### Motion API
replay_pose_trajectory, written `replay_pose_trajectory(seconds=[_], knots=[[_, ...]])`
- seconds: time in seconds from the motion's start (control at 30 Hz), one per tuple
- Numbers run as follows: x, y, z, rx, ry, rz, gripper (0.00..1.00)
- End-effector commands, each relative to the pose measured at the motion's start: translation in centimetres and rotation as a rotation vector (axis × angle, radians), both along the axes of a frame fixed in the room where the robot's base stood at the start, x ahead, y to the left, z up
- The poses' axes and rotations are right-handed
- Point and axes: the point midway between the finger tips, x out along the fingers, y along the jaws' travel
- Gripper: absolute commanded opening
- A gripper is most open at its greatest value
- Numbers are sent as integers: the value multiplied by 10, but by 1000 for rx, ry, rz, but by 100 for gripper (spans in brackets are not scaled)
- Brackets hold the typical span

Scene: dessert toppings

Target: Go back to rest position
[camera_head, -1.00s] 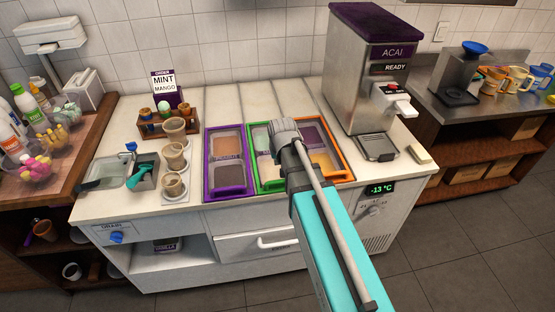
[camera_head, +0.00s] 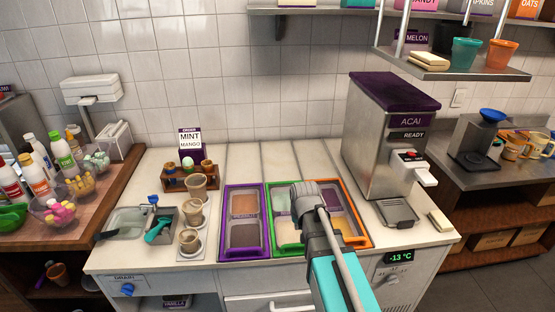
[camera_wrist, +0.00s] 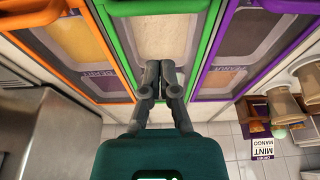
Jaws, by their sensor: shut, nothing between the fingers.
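In the wrist view my gripper (camera_wrist: 159,78) is shut and empty, its two dark fingers together in front of the green-framed bin (camera_wrist: 165,30). In the head view my arm reaches up from the bottom edge, and its grey wrist end (camera_head: 310,195) is over the green-framed bin (camera_head: 283,252) and the orange-framed bin (camera_head: 362,238). The fingers are hidden there behind the wrist. The purple-framed bin (camera_head: 229,215) lies just left of the arm.
The acai machine (camera_head: 385,140) stands right of the bins. Cups (camera_head: 190,240), a wooden cone rack (camera_head: 178,183) and a mint-mango sign (camera_head: 190,140) stand to the left. A shelf (camera_head: 440,68) hangs above at the right. The counter behind the bins is clear.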

Motion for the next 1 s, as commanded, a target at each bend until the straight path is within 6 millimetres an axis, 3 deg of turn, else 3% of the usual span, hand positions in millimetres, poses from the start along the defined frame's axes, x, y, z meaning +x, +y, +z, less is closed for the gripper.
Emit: replay_pose_trajectory(seconds=[0.2, 0.4, 0.53, 1.0], knots=[[-72, -20, -5, -5, 140, -9, 0], [-122, -31, -7, -4, 254, -14, 0], [-130, -33, -7, -3, 277, -13, 0], [-129, -33, -7, -3, 276, -12, 0]])
